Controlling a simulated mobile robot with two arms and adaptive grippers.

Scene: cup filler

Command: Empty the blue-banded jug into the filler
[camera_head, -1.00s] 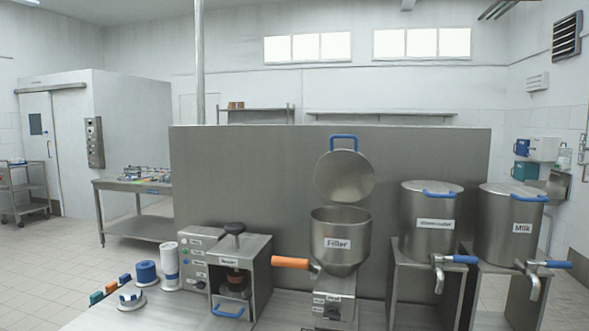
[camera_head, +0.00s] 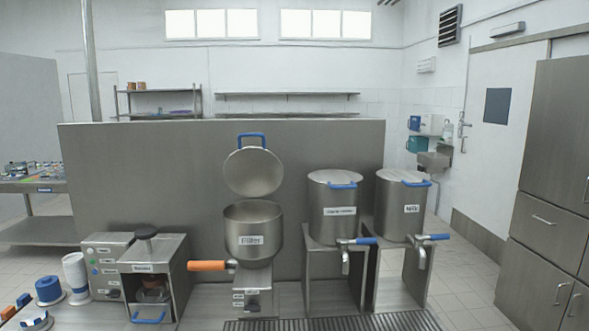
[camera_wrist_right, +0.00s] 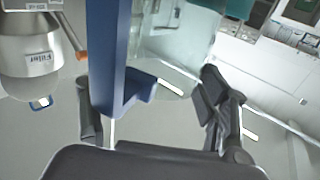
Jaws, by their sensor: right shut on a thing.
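The filler (camera_head: 253,240) stands on the counter, a steel hopper with an orange handle (camera_head: 207,265) at its left. Its round lid (camera_head: 253,172) is raised behind the open hopper. The filler also shows at the upper left of the right wrist view (camera_wrist_right: 28,55). My right gripper (camera_wrist_right: 152,103) is shut on the blue handle (camera_wrist_right: 106,60) of a clear, see-through jug (camera_wrist_right: 175,45) in that view. Its band and contents cannot be made out. Neither gripper shows in the head view, and my left gripper is in no view.
Two steel tanks stand right of the filler: one labelled Milk (camera_head: 402,212) and one with an unclear label (camera_head: 333,212), both with blue-handled taps. A boxed machine with a black knob (camera_head: 153,275) stands left. A drain grate (camera_head: 330,322) lies in front.

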